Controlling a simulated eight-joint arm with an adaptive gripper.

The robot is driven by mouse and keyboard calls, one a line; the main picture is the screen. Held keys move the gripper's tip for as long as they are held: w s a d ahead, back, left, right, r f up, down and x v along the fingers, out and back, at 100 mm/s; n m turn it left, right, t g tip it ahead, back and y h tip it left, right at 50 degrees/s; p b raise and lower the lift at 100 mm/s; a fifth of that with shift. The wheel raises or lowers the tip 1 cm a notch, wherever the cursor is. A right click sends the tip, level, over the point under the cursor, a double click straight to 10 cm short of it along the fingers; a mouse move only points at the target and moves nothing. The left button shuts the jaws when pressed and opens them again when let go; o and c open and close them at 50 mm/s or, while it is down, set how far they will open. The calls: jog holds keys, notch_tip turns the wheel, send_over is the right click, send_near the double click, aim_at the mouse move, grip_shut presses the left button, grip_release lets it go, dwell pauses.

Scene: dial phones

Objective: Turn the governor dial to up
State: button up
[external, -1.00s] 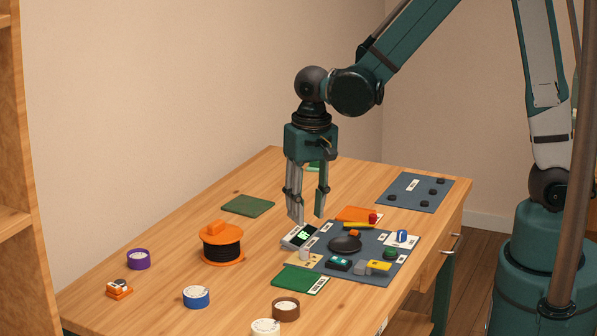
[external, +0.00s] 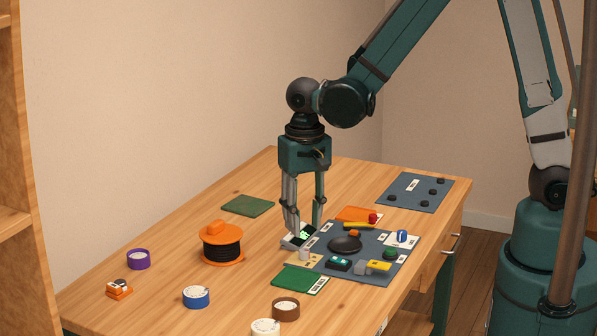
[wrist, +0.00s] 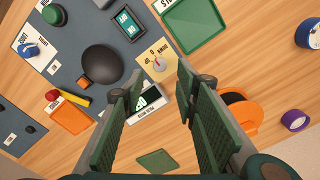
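A pale knob with a red mark (wrist: 159,65) stands on a beige plate in the wrist view, just beyond my fingertips. The same knob (external: 304,254) shows in the external view, near the mat's left edge. A blue knob (external: 401,236) sits on a white plate at the mat's right; it also shows in the wrist view (wrist: 29,49). I cannot read which one is labelled governor. My gripper (external: 304,229) points down, open and empty, low over the digital display (external: 298,238) behind the pale knob. Its spread fingers (wrist: 160,80) frame the display (wrist: 146,102) in the wrist view.
The grey mat (external: 372,272) also holds a black dome (external: 345,243), a green button (external: 390,253) and small boxes. A green tray (external: 295,280) lies in front of the pale knob. An orange cable reel (external: 222,229) stands left.

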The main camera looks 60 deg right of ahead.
aim_at(304, 250)
jog(key=shift+f+b, duration=0.55)
jog(key=shift+f, duration=3)
jog(key=c, duration=0.9)
